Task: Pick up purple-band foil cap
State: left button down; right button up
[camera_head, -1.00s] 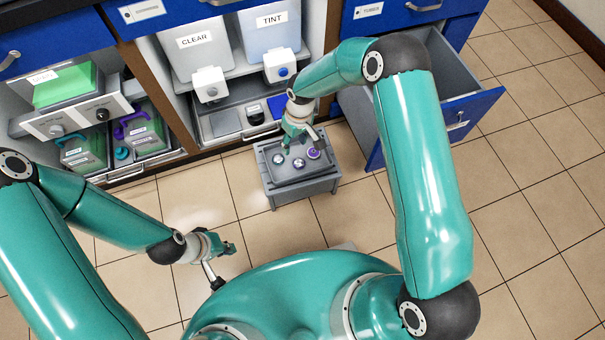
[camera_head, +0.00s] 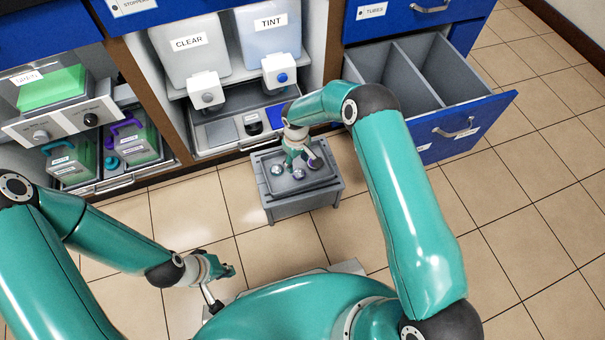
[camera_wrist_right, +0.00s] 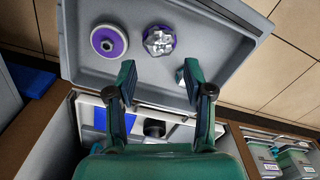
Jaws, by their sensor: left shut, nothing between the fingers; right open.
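The purple-band foil cap (camera_wrist_right: 159,40) is a crinkled silver cap with a purple edge, lying in a grey tray (camera_wrist_right: 85,72). In the head view the cap (camera_head: 298,173) shows small, in the middle of the tray (camera_head: 322,181). My right gripper (camera_wrist_right: 158,80) is open and empty over the tray, its fingers pointing toward the cap but apart from it. In the head view the right gripper (camera_head: 298,159) hangs just above the caps. My left gripper (camera_head: 225,271) is shut and empty, low over the floor, away from the tray.
A purple-ringed pale disc (camera_wrist_right: 108,41) lies beside the cap. Another silvery item (camera_head: 277,170) lies at the tray's left, partly hidden by a finger in the wrist view. An open grey drawer (camera_head: 465,127) juts out at right.

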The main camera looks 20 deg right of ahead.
aim_at(298, 171)
jog(key=shift+s+f+b, duration=0.1)
jog(key=shift+f+b, duration=1)
jog(key=shift+f, duration=1.65)
jog(key=shift+d, duration=0.1)
jog(key=c, duration=0.5)
